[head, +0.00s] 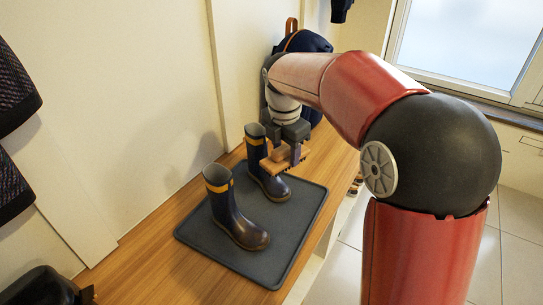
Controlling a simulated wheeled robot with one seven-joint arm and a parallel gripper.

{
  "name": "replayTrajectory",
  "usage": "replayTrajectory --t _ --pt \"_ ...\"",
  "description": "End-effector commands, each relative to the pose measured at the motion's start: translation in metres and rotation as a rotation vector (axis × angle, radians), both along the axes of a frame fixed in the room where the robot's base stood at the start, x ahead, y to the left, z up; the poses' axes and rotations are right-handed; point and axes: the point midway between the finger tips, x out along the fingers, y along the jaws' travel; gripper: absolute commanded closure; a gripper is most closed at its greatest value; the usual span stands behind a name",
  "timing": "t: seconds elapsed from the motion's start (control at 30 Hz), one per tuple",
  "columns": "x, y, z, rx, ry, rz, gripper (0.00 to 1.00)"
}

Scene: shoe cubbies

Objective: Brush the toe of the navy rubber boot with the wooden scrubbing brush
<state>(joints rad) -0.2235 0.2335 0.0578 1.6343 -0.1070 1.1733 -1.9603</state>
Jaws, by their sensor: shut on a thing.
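A pair of navy rubber boots with yellow bands stands upright on a dark mat (268,251). The nearer boot (227,214) has its toe pointing to the lower right. The farther boot (255,147) stands behind it, and its toe shows below the brush. My gripper (290,152) is shut on the wooden scrubbing brush (276,162). The brush is held bristles down above the farther boot's foot. I cannot tell whether the bristles touch the boot.
The mat lies on a wooden bench (158,227) along a pale wall. A dark blue bag (305,42) stands at the far end. A black object (42,287) sits at the near left. Dark fabric (14,90) hangs at the left edge. The bench's right edge drops to a tiled floor.

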Motion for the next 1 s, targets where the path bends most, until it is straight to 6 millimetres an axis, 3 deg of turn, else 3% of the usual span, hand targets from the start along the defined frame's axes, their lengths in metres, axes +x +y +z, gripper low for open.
replayTrajectory --t 0.27,0.7,1.0 --pt "0.004 -0.005 -0.011 -0.001 -0.007 -0.025 0.71" --pt "0.005 -0.003 -0.048 -0.001 -0.007 -0.022 0.71" --pt "0.005 -0.003 -0.048 -0.001 -0.007 -0.023 0.71"
